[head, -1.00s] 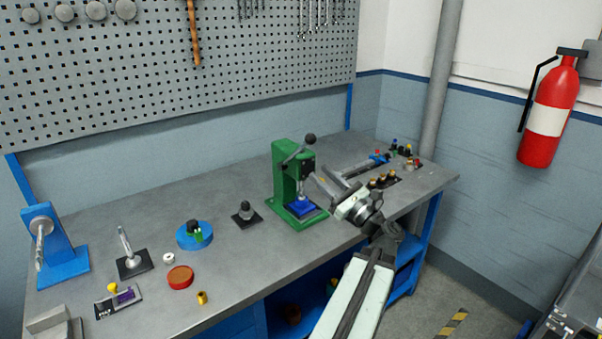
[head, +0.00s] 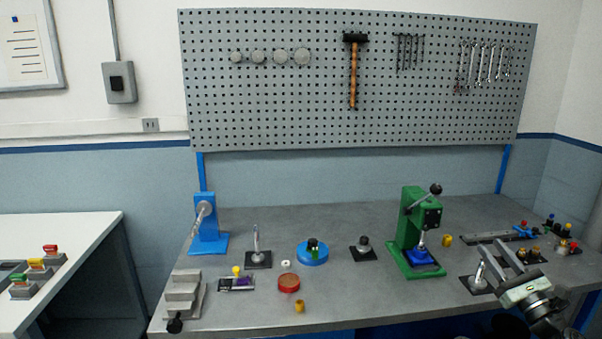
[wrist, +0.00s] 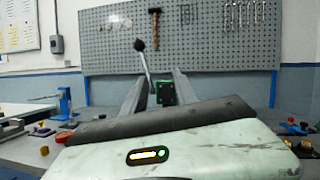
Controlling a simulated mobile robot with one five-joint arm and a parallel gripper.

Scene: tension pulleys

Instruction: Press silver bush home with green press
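The green press (head: 407,232) stands on the bench, right of centre in the head view. Its black-knobbed lever (head: 436,190) points up, and a silver ram hangs above a blue block (head: 420,257) at its foot. In the wrist view the press (wrist: 166,92) shows beyond my fingers. A small pale ring (head: 286,263) lies left of the press; I cannot tell whether it is the silver bush. Whether anything sits in the press is too small to tell. My gripper (head: 502,250) is open, to the right of the press, with nothing visible between its fingers.
A silver post on a black base (head: 477,286) stands close beside my gripper. A red dish (head: 289,283), a brass bush (head: 300,306) and a blue round fixture (head: 313,254) lie to the left. Small coloured parts (head: 565,247) crowd the right end. The front middle is mostly clear.

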